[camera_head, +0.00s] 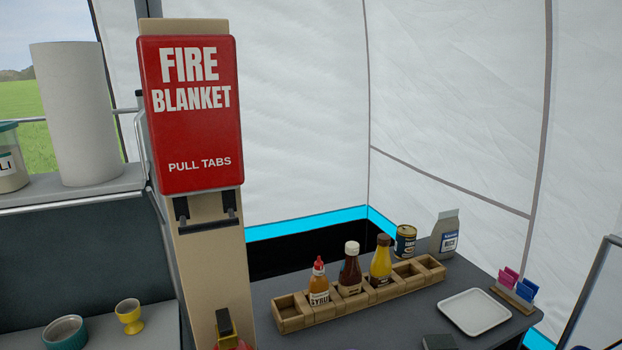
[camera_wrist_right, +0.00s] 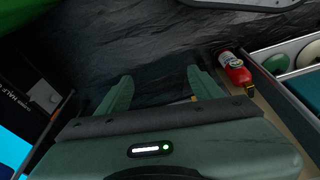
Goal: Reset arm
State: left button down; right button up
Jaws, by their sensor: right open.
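My right gripper (camera_wrist_right: 160,76) shows in the right wrist view with its two green fingers spread apart. Nothing is between the fingers, and dark, creased ground sheeting shows beyond them. Neither gripper can be made out in the head view. My left gripper is in neither view.
In the right wrist view a red extinguisher (camera_wrist_right: 236,72) stands right of the fingers, beside open shelving. The head view shows a fire blanket case (camera_head: 190,115) on a post. Right of it, a counter holds a wooden rack (camera_head: 325,311) with three bottles and a white tray (camera_head: 474,312).

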jog(key=s+d+f+g, duration=0.1)
jog(key=s+d+f, duration=0.2)
jog(key=s+f, duration=1.3)
jog(key=shift+s+f, duration=0.35)
jog(key=shift+f, duration=0.55)
